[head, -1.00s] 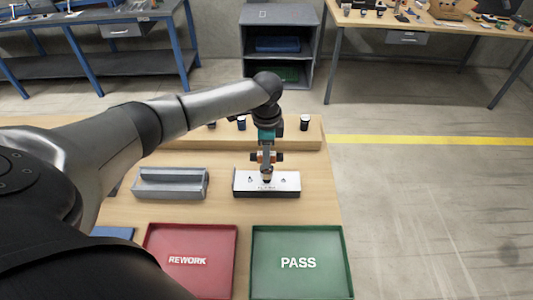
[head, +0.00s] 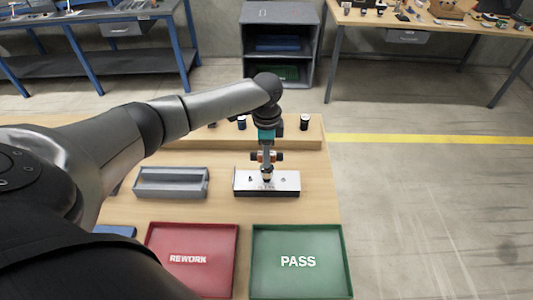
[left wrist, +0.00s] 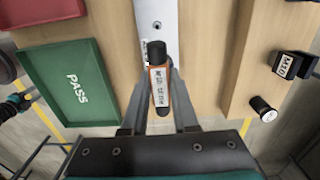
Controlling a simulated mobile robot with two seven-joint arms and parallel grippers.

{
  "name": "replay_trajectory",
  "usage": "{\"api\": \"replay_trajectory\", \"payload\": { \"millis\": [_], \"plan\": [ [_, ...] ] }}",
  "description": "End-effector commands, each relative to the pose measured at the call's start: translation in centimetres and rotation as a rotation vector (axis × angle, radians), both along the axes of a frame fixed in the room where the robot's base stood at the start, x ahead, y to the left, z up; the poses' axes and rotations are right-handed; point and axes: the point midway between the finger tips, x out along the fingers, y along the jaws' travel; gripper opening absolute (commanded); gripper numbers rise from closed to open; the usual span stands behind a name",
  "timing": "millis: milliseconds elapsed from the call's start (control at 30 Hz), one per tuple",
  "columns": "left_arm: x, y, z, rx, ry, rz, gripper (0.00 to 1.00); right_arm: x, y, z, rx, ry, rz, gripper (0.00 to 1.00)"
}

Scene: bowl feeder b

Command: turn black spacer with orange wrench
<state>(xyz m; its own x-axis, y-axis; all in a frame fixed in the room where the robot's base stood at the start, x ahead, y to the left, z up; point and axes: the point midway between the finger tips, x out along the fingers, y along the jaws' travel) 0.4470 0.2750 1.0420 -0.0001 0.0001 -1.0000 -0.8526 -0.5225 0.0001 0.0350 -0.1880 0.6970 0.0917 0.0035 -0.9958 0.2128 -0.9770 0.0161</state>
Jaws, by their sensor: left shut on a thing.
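My left gripper (left wrist: 163,100) is shut on the orange wrench (left wrist: 160,85), which bears a white label. In the head view the left gripper (head: 267,150) points down, with the wrench (head: 267,157) upright over the white-topped fixture plate (head: 288,178). The wrench's dark lower end is at the plate, left of its middle. The black spacer cannot be made out apart from the wrench's end. At the left edge of the left wrist view, a dark and teal part (left wrist: 15,105) seems to be my right gripper, mostly cut off.
A grey cradle (head: 171,196) stands left of the plate. A red REWORK tray (head: 160,232) and a green PASS tray (head: 258,232) lie in front. Behind is a raised wooden rack (head: 300,143) with black-bodied pieces, one (head: 304,122) at its right. Bare table lies around the plate.

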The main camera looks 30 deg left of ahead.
Motion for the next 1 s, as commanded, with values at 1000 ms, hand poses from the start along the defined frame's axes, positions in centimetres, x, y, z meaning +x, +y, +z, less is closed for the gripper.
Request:
{"api": "replay_trajectory", "payload": {
  "millis": [1000],
  "plan": [
    [0.0,-0.1,-1.5,-0.002,-0.001,0.000,0.00,0.0,0.0,-0.8,0.001,0.000,0.000,0.50]
  ]
}}
